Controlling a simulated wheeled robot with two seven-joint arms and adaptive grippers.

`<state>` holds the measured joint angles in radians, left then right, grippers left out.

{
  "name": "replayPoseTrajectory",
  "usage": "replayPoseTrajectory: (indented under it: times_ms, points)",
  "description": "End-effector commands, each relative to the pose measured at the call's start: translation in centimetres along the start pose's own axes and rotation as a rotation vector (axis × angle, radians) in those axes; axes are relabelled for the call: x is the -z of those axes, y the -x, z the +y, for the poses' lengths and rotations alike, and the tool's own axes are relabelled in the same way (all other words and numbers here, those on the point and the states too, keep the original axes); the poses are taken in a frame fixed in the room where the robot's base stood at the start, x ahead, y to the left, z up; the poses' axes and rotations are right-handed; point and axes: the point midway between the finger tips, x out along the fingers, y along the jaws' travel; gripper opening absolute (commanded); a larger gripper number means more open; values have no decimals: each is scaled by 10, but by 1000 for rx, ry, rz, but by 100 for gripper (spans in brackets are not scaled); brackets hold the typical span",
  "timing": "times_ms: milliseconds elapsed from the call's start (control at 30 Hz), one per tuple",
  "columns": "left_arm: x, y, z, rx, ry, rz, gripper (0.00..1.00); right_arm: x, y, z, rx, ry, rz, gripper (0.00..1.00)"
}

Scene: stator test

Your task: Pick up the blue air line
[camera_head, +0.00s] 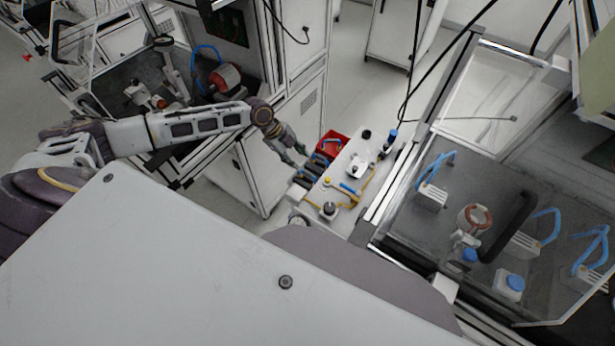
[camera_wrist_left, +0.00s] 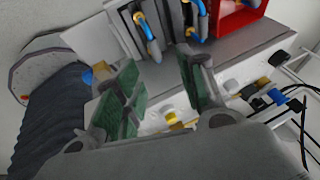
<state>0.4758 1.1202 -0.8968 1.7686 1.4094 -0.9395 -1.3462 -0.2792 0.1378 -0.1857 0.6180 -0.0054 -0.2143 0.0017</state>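My left gripper (camera_head: 295,157) is over the left end of the white cart. In the left wrist view its two green-padded fingers (camera_wrist_left: 158,62) stand apart with nothing between them. Beyond the fingertips, blue lines (camera_wrist_left: 148,32) lie in grey slotted holders, and another blue line (camera_wrist_left: 201,20) is to their right. In the head view these holders (camera_head: 310,170) are small and partly dark. Other blue hoses stand in the right test cell (camera_head: 434,168) and in the left machine (camera_head: 205,50). I cannot tell which is the named air line. My right gripper is not in view.
A red bin (camera_head: 333,143) stands beside the holders. The white cart (camera_head: 342,205) also carries a yellow cable, a short blue piece (camera_head: 348,188) and small parts. The framed right test cell (camera_head: 375,215) borders the cart. Grey floor (camera_head: 340,85) is clear behind it.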

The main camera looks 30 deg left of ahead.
Motion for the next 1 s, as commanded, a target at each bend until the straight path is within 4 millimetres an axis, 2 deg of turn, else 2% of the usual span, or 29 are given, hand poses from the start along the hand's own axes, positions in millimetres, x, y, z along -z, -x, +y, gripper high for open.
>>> replayPoseTrajectory:
  times_ms: [433,1000]
  points:
    - [0,-47,0,1,0,1,40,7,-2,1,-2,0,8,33]
    - [0,-55,1,0,0,0,40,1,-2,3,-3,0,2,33]
